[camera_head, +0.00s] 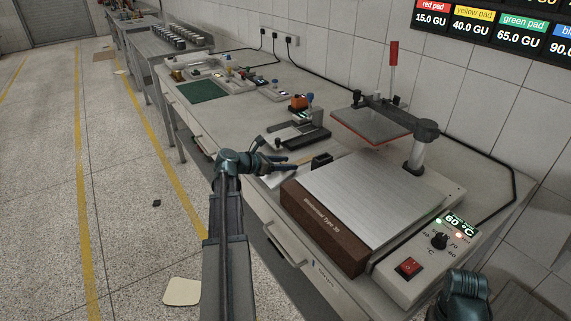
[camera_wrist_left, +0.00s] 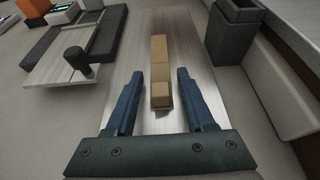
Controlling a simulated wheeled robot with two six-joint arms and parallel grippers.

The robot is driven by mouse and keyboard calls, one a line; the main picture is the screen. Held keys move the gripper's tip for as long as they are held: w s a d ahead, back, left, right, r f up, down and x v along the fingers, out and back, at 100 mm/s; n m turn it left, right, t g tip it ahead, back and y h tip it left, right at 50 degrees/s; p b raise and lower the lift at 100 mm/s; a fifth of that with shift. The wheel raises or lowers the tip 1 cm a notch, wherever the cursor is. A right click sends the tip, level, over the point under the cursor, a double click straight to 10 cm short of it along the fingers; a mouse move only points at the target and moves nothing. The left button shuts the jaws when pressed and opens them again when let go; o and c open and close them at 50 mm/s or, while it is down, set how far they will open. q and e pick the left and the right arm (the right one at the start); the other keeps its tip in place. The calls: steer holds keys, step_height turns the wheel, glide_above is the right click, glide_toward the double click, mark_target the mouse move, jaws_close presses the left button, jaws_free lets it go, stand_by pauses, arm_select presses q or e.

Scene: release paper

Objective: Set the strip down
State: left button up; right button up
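A gap shows between each finger and the strip. In the head view the left gripper (camera_head: 286,165) is low over the bench, beside the press, and I cannot make out the strip there. Part of my right arm shows at the bottom right; its fingers are out of view.
The heated press (camera_head: 370,200) with its metal plate and brown block front stands right of my left gripper. A black holder (camera_head: 321,160) is close to the gripper. A black fixture (camera_head: 300,135) stands behind. A green mat (camera_head: 202,91) lies farther along the bench.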

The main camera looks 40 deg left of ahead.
arm_select(q)
steer(key=shift+r, duration=0.25)
steer(key=p+v, duration=0.4)
steer(key=v, duration=0.7)
steer(key=shift+p, duration=0.35)
steer(key=shift+s+a+r, duration=0.1)
steer(key=shift+s, duration=0.35)
